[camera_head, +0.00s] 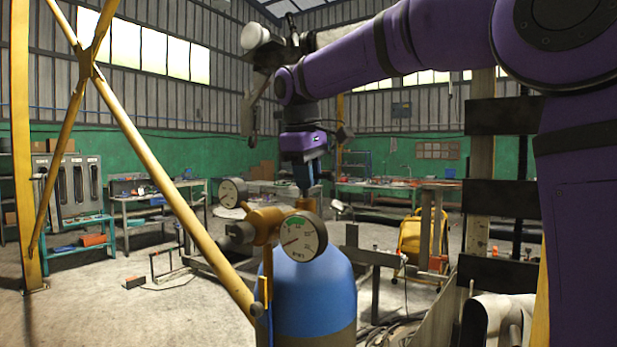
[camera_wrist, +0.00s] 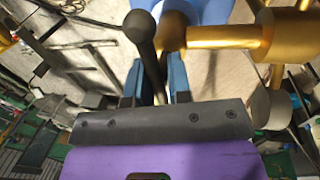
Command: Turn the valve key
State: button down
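A blue gas cylinder (camera_head: 310,295) carries a brass valve (camera_head: 265,224) with two round gauges. My gripper (camera_head: 304,185), purple with blue fingers, points down just above the top of the valve. In the wrist view, my gripper (camera_wrist: 157,68) has its two blue fingers apart. A dark rod with a round knob (camera_wrist: 140,24), seemingly the valve key, runs between them beside the brass body (camera_wrist: 232,38). A gap shows beside the rod, so the fingers do not look closed on it. The key cannot be made out in the head view.
The front gauge (camera_head: 303,237) and rear gauge (camera_head: 233,192) stick out close below my gripper. A yellow diagonal brace (camera_head: 165,185) crosses at the left. Workbenches (camera_head: 150,205) stand behind. A yellow case (camera_head: 418,238) stands at the right.

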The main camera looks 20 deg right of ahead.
jog(key=shift+w+d+r+n, duration=0.1)
jog(key=shift+d+n, duration=0.1)
jog(key=shift+n, duration=0.1)
jog(key=n, duration=0.3)
jog(key=shift+w+d+n+t+y, duration=0.1)
jog(key=shift+d+n+t+y, duration=0.05)
jog(key=shift+n+t+y, duration=0.2)
jog(key=n, duration=0.4)
jog(key=shift+w+r+n+t+y, duration=0.1)
jog(key=shift+w+n+t+y, duration=0.05)
jog(key=shift+n+t+y, duration=0.15)
jog(key=n+y, duration=0.1)
jog(key=n, duration=0.4)
jog(key=shift+w, duration=0.15)
jog(key=shift+w+n+y, duration=0.1)
jog(key=shift+n+y, duration=0.25)
jog(key=shift+n, duration=1.7)
